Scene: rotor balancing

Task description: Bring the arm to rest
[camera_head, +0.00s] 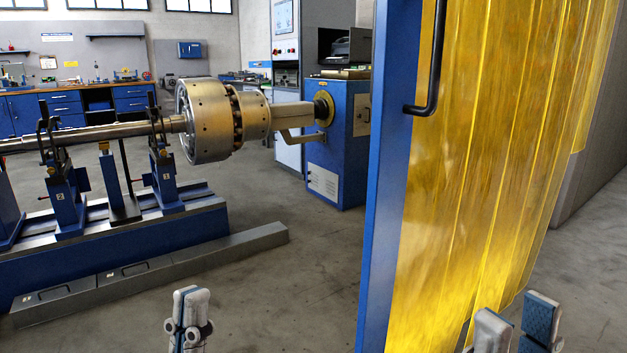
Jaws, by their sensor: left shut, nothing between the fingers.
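My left gripper (190,292) stands at the bottom of the head view, left of centre. Its fingers point up and are together, with nothing between them. It is over bare floor in the picture, apart from the rotor stand. My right gripper (518,305) shows at the bottom right, in front of the yellow strip curtain. Its two fingers stand apart with an empty gap between them. Only the finger ends of both grippers are in view; the arms are out of frame.
A blue-framed panel with a yellow curtain (500,150) and black handle (432,70) fills the right side. A metal rotor (207,122) rests on the balancing stand (110,255) at left. A blue drive cabinet (345,165) stands behind. Open floor (290,290) lies between.

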